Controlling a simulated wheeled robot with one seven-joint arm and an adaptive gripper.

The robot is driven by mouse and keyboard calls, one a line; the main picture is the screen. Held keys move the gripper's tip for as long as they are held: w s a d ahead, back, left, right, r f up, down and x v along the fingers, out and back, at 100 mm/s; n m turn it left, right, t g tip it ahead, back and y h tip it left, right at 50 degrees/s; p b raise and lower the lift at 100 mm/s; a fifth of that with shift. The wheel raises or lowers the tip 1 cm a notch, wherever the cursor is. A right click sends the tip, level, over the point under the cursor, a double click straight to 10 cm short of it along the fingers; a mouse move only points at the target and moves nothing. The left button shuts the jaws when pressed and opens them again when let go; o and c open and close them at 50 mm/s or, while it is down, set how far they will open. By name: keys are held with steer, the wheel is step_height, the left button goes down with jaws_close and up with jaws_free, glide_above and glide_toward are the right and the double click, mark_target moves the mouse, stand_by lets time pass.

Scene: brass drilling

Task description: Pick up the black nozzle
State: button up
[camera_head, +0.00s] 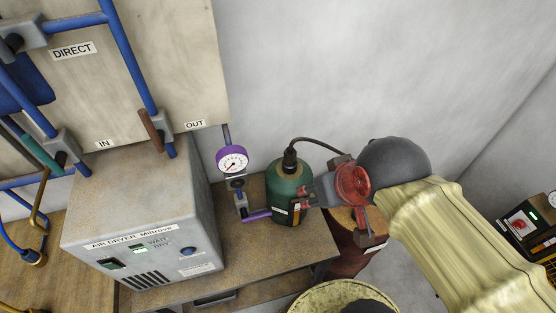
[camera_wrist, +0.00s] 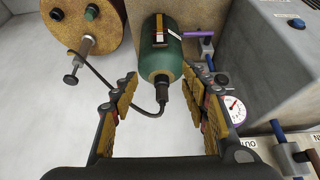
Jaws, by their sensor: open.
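The black nozzle (camera_head: 290,158) sits on the neck of a dark green bottle (camera_head: 287,186), with a thin black hose curving off it to the right. In the wrist view the nozzle (camera_wrist: 162,88) lies between the two fingers, near their tips, with gaps on both sides. My gripper (camera_wrist: 160,82) is open and empty, with tan-padded fingers. In the camera_head view its red and grey body (camera_head: 352,185) is just right of the bottle. One finger overlaps the bottle's right side there; the other is hard to make out.
A grey air dryer box (camera_head: 145,220) and a purple-rimmed gauge (camera_head: 232,160) stand left of the bottle. A brown cylinder (camera_wrist: 85,25) with knobs and a valve stem is close by in the wrist view. A wall rises behind.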

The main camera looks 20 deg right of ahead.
steer(key=n+g+p, duration=0.2)
steer(key=g+p, duration=0.4)
steer(key=p, duration=1.4)
glide_above(290, 151)
steer(key=shift+s+a+f, duration=0.1)
steer(key=shift+s+f, duration=0.3)
steer(key=shift+f, duration=0.45)
steer(key=shift+w+n, duration=0.3)
steer(key=shift+s+f, duration=0.1)
steer(key=shift+f, duration=0.1)
steer(key=shift+f+p, duration=0.65)
steer(key=shift+f, duration=2.85)
